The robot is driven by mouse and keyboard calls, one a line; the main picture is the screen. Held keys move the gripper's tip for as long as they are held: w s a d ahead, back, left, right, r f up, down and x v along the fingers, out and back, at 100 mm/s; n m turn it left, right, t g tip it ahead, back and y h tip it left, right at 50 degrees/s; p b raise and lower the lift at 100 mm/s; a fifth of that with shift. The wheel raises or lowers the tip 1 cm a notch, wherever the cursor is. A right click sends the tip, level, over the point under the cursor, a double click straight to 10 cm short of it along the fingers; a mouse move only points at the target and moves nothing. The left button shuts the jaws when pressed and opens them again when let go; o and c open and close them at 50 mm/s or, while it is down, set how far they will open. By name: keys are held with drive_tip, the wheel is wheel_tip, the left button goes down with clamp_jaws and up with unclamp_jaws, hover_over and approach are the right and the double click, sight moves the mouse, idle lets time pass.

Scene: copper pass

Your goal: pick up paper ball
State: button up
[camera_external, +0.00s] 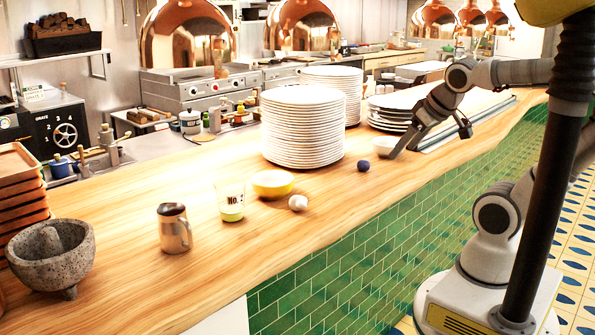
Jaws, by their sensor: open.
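A small white crumpled ball (298,202), which looks like the paper ball, lies on the wooden counter (330,215) near its front edge. It is just right of and in front of a yellow bowl (272,184). My gripper (430,139) is open, with its fingers spread wide, above the right part of the counter. It is well to the right of the white ball and apart from it. Nothing shows between the fingers.
Tall plate stacks (303,128) stand behind. A labelled cup (230,202), metal jug (174,228) and stone mortar (38,257) stand to the left.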

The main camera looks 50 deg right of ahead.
drive_tip(key=w+d+t+h+b, duration=0.2)
drive_tip(key=w+d+t+b, duration=0.2)
drive_tip(key=w+d, duration=0.25)
drive_tip(key=n+y+b, duration=0.5)
drive_tip(key=n+y, duration=0.2)
drive_tip(key=y, duration=0.4)
approach(298, 202)
drive_tip(key=w+f, duration=0.2)
drive_tip(key=w, duration=0.1)
drive_tip(key=shift+d, duration=0.1)
drive_tip(key=shift+w+a+f+b, duration=0.35)
drive_tip(key=shift+w+f+b, duration=0.2)
drive_tip(key=shift+f+b, duration=0.05)
drive_tip(key=shift+t, duration=0.3)
drive_tip(key=shift+b+x, duration=1.25)
drive_tip(key=shift+x, duration=1.75)
drive_tip(key=shift+a+r, duration=0.15)
drive_tip(key=shift+r, duration=0.05)
